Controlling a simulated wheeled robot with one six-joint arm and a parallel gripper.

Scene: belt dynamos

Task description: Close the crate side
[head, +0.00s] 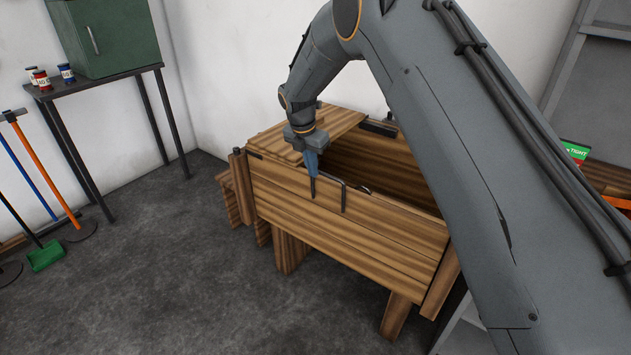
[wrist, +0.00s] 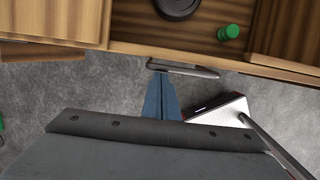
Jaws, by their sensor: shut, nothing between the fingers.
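The wooden crate (head: 385,150) stands on legs, and its planked front side (head: 345,222) looks nearly upright. I cannot tell whether that side is fully shut. A dark bar handle (head: 343,196) is on the side's outer face; it also shows in the wrist view (wrist: 184,69). My gripper (head: 313,190) is shut and empty, pointing down at the outer face, just left of the handle. In the wrist view its blue fingers (wrist: 160,82) end close to the handle; whether they touch is unclear.
A wooden board (head: 335,124) covers the crate's left top. Inside lie a dark round object (wrist: 178,6) and a green cylinder (wrist: 228,32). A table (head: 110,82) with a green cabinet (head: 105,35) stands back left, with long-handled tools (head: 38,170) beside it. The floor in front is clear.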

